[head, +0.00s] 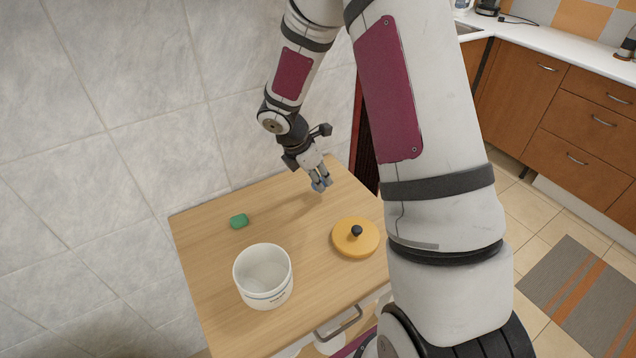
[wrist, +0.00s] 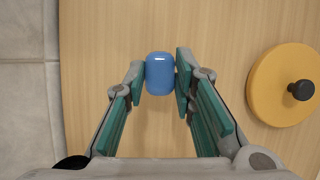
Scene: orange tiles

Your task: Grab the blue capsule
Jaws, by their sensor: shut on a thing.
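The blue capsule (wrist: 160,73) shows in the wrist view between the two fingertips of my gripper (wrist: 161,80). It is a small rounded block, and the fingers are shut on it. In the head view my gripper (head: 320,183) is over the back right part of the wooden table top (head: 205,265). The capsule cannot be made out there, as the fingers hide it. I cannot tell how far the capsule is above the wood.
A green rounded block (head: 239,221) lies at the table's left. A white pot (head: 263,290) stands open near the front. A yellow lid (head: 355,238) with a black knob lies at the right. A tiled wall (head: 120,150) borders the table behind.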

